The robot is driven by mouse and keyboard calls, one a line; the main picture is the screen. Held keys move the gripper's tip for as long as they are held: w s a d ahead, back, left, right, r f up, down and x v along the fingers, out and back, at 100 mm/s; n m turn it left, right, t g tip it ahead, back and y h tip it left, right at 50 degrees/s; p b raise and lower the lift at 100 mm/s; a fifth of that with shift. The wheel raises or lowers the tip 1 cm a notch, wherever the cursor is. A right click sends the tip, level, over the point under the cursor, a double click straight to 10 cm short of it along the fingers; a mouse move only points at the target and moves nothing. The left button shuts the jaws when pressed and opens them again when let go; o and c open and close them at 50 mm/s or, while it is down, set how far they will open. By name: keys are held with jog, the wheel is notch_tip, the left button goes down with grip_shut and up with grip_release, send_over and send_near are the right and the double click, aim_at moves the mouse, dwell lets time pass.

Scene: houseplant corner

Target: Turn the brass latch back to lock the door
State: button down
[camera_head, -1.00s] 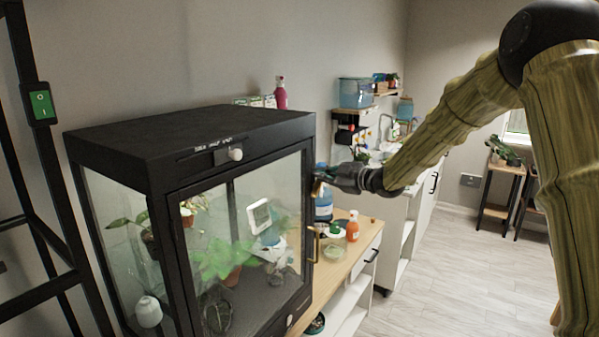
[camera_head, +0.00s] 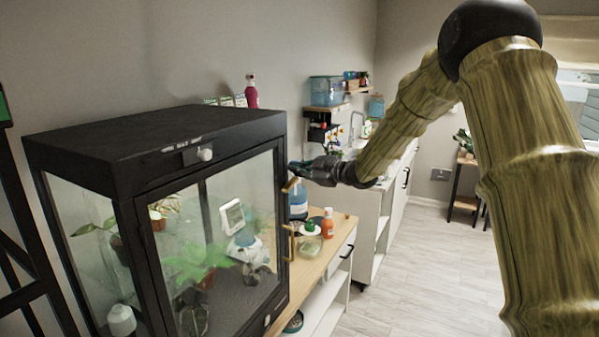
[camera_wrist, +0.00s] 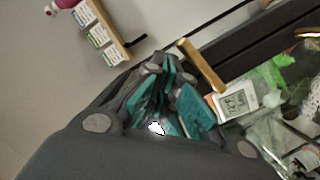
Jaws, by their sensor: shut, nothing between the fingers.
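The brass latch (camera_head: 290,185) sits at the upper right edge of the black-framed glass door (camera_head: 141,221) of the plant cabinet. In the wrist view the latch (camera_wrist: 203,66) is a slanted brass bar just beyond my fingers, and no contact can be made out. The door looks shut in its frame. My gripper (camera_head: 294,168) is beside the latch at the cabinet's right front corner. In the wrist view my gripper (camera_wrist: 172,82) has its teal-padded fingers together with nothing between them. A brass door handle (camera_head: 287,243) is lower on the door.
Plants and a white display (camera_head: 232,217) show behind the glass. A blue bottle (camera_head: 298,199) and an orange bottle (camera_head: 327,222) stand right of the cabinet. Floor (camera_head: 430,270) is clear at right.

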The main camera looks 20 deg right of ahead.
jog(key=s+d+r+b, duration=0.2)
jog(key=s+d+r, duration=0.3)
jog(key=s, duration=0.3)
jog(key=shift+d+r, duration=0.2)
jog(key=shift+r, duration=0.1)
dwell(0.6)
